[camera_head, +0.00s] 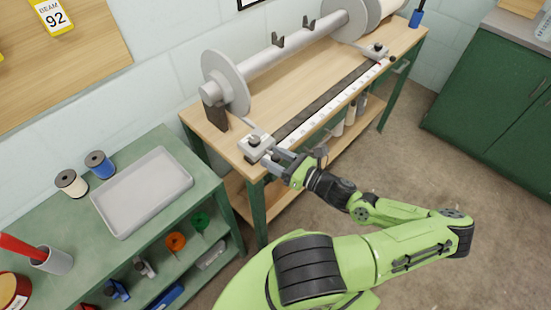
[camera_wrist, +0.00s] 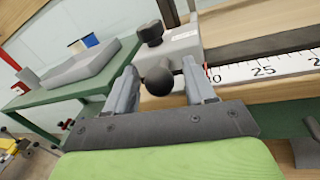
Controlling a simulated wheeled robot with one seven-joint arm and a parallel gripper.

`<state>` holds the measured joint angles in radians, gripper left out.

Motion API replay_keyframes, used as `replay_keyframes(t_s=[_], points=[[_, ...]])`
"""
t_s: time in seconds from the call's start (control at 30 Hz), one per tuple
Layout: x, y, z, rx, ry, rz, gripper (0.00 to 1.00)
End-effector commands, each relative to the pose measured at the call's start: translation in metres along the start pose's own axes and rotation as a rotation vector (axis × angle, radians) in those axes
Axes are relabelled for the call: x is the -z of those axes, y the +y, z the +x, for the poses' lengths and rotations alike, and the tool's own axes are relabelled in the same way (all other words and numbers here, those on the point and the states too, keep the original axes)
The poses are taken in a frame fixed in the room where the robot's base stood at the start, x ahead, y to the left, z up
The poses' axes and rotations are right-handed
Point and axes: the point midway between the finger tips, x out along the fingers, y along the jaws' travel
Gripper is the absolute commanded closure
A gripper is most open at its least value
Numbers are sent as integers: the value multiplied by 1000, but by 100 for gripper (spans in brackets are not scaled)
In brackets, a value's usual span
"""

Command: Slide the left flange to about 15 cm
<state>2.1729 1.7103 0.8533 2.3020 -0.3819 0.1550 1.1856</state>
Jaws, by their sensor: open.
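The left flange (camera_head: 227,84) is a grey disc near the left end of the beam on the wooden bench. A pale carriage block (camera_head: 256,148) sits below it at the left end of the scale. In the wrist view the block (camera_wrist: 183,40) carries a dark top knob (camera_wrist: 151,33) and a black ball knob (camera_wrist: 157,80) on its front. A red pointer (camera_wrist: 206,72) stands by the scale (camera_wrist: 265,70), close to a partly hidden mark ending in 0, left of 25. My gripper (camera_head: 277,161) is open, its fingers on either side of the ball knob; contact is unclear.
The right flange (camera_head: 344,18) and a second carriage (camera_head: 376,50) are at the far end of the bench. A dark rail (camera_head: 325,100) runs between the carriages. A green cart (camera_head: 185,215) with a grey tray (camera_head: 143,191) and spools stands at left.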

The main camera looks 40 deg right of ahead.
Motion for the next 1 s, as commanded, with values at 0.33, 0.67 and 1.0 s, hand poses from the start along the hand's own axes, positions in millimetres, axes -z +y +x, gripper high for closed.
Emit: replay_keyframes(t_s=[0.33, 0.67, 1.0], points=[[0, 0, 0, -1, 0, 0, 81], [0, 0, -1, -1, 0, 0, 100], [-10, -41, -8, 4, 5, -5, 100]])
